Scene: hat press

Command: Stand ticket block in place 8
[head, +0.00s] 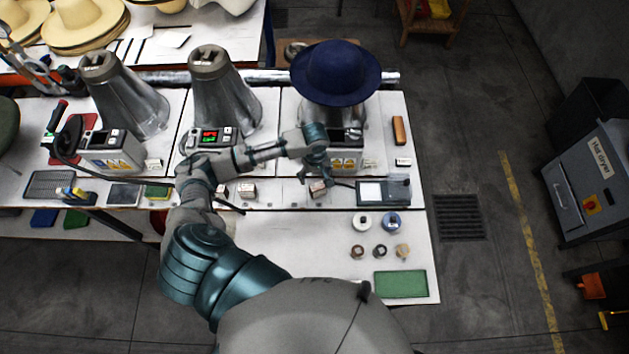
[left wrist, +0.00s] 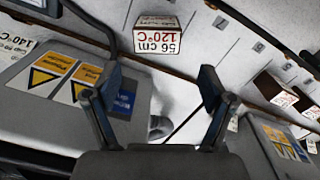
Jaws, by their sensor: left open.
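My left gripper (head: 318,172) is open and empty in front of the right-hand press. In the left wrist view its spread fingers (left wrist: 157,82) have nothing between them. A small ticket block (head: 318,188) with brown sides stands on the pale strip close to the fingertips. In the left wrist view a block (left wrist: 155,38) reads "56 cm 120°C" upside down, beyond the fingers and apart from them. Two more blocks stand further left on the strip, a left one (head: 221,191) and a right one (head: 247,190). My right gripper is not in view.
Control boxes stand close by, one at the right press (head: 345,160) and one with a lit display at the middle press (head: 208,140). A blue hat (head: 336,73) sits on the right press. A grey device (head: 384,192) is right of the gripper. Thread spools (head: 391,222) stand below it.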

